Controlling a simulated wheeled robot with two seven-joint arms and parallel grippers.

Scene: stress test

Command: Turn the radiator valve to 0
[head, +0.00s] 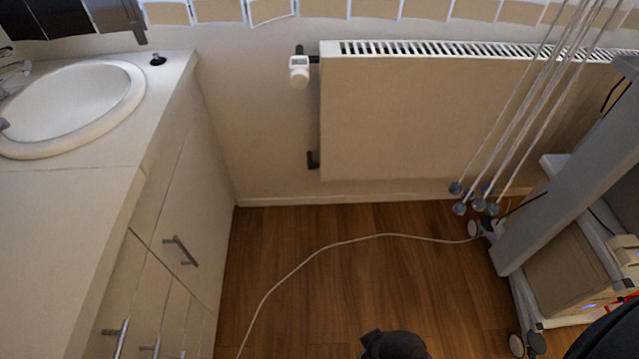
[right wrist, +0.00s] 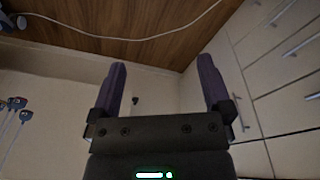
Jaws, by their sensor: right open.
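The white radiator valve (head: 299,70) with a small display is at the upper left corner of the radiator (head: 430,115) in the head view. Its setting is too small to read. My right gripper (right wrist: 162,62) is open in the right wrist view, with two dark purple fingers apart and nothing held between them. A small dark fitting, seemingly the lower pipe of the radiator, shows beyond the fingers. The valve cannot be made out in the right wrist view. My left gripper is not in view.
A white counter (head: 70,205) with a sink (head: 70,105) and drawers stands at the left. A wheeled grey stand (head: 570,165) and hanging cords are at the right. A white cable (head: 340,243) crosses the wooden floor (head: 390,275), which is otherwise mostly clear.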

